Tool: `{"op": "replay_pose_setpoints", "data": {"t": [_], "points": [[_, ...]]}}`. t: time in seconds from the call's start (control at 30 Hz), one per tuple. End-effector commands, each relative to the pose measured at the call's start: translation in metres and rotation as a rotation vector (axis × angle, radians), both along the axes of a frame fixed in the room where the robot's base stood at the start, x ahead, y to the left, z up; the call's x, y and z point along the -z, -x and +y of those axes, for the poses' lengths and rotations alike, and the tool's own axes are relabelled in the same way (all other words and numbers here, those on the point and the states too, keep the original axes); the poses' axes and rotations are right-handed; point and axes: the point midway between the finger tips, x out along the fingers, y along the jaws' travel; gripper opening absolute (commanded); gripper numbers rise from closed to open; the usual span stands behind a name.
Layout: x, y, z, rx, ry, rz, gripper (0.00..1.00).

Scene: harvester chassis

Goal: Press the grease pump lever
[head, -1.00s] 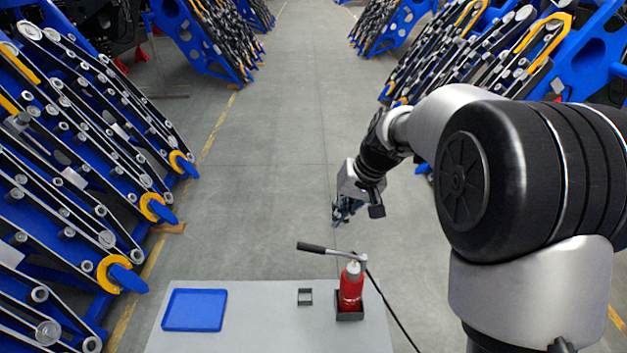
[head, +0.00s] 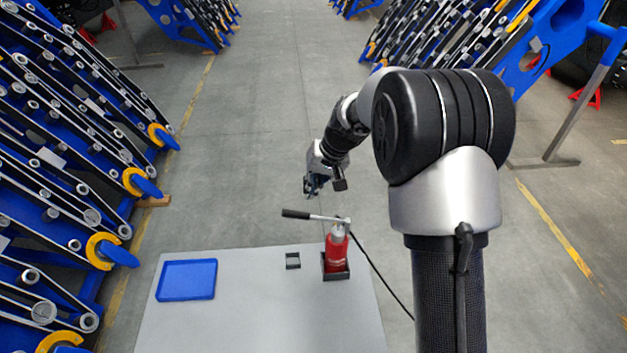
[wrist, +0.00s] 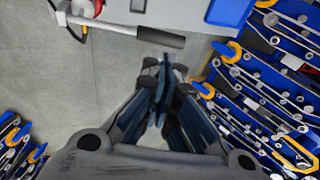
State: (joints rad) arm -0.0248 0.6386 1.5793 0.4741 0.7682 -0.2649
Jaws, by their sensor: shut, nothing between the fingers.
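The red grease pump (head: 336,252) stands upright in a dark holder on the grey table. Its lever (head: 311,216) sticks out to the left from the pump's top and ends in a black grip. In the wrist view the lever's dark grip (wrist: 160,38) lies just beyond my fingertips, and part of the red pump (wrist: 84,8) shows at the top left. My gripper (head: 313,190) is above and behind the lever in the head view, apart from it. In the wrist view my gripper (wrist: 162,72) has its fingers together with nothing between them.
A blue tray (head: 187,280) and a small dark square frame (head: 293,261) are on the table (head: 255,310). A black hose (head: 375,266) runs from the pump over the table's right edge. Blue harvester frames (head: 75,180) line the left side; the floor between is open.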

Motion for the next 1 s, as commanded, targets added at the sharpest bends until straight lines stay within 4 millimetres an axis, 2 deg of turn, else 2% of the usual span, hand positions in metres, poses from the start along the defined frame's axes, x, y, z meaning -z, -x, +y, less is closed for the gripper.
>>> {"op": "replay_pose_setpoints", "data": {"t": [0.03,0.2,0.4,0.6,1.0], "points": [[0.012,-0.002,0.004,-0.001,-0.001,0.004,0.00],[0.045,-0.008,0.016,-0.001,0.000,0.004,0.00],[0.069,-0.014,0.024,0.000,0.000,0.001,0.00],[0.078,-0.016,0.028,0.001,0.000,0.000,0.00],[0.079,-0.016,0.028,-0.001,0.006,0.000,0.00]]}}
